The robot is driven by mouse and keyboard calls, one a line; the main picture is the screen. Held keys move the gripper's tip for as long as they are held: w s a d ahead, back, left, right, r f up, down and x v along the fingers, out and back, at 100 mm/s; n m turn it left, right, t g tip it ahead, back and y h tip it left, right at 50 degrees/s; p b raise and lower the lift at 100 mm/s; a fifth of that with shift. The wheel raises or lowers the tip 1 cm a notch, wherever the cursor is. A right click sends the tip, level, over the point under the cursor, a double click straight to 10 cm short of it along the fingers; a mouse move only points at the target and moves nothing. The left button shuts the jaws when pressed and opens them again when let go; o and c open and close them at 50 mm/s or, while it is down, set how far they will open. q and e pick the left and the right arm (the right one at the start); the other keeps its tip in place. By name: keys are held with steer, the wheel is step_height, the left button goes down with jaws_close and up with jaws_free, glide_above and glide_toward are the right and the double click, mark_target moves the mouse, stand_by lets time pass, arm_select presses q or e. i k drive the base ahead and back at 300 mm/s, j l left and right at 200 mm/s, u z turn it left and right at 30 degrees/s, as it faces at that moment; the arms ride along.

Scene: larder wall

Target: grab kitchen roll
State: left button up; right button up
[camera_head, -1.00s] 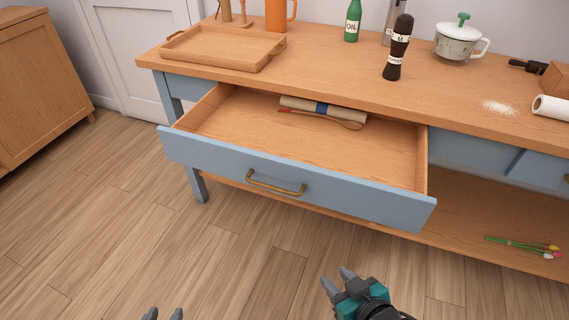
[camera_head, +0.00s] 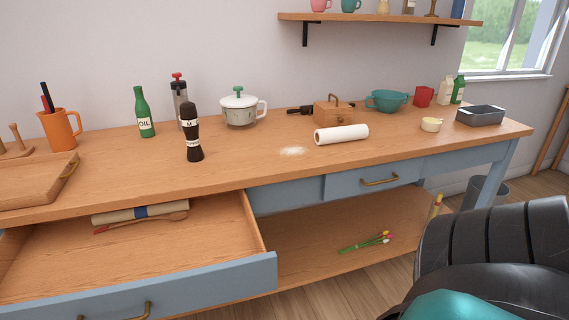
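The kitchen roll (camera_head: 342,134) is a white cylinder lying on its side on the wooden counter (camera_head: 235,167), near the front edge and right of the middle. Its open end with a dark core faces left. A large black and teal part of my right arm fills the lower right corner of the view. Neither of my grippers' fingers shows in this view.
A drawer (camera_head: 200,280) stands open at lower left, holding a rolled mat and a wooden spoon. White powder (camera_head: 292,151) lies left of the roll. A wooden box (camera_head: 333,113) stands behind it. A pepper mill (camera_head: 191,133) stands further left.

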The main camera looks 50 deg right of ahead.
mark_target(344, 133)
steer(key=z, duration=2.05)
steer(key=i+l+u, duration=0.1)
steer(key=u, duration=0.25)
steer(key=i+l+u, duration=0.1)
steer(key=l+u, duration=0.35)
steer(key=u, duration=0.25)
steer(key=i+l+u, duration=0.15)
steer(key=l, duration=0.3)
steer(key=l+u, duration=0.15)
steer(key=l, duration=0.8)
steer(key=i+l+u, duration=0.1)
steer(key=l, duration=0.35)
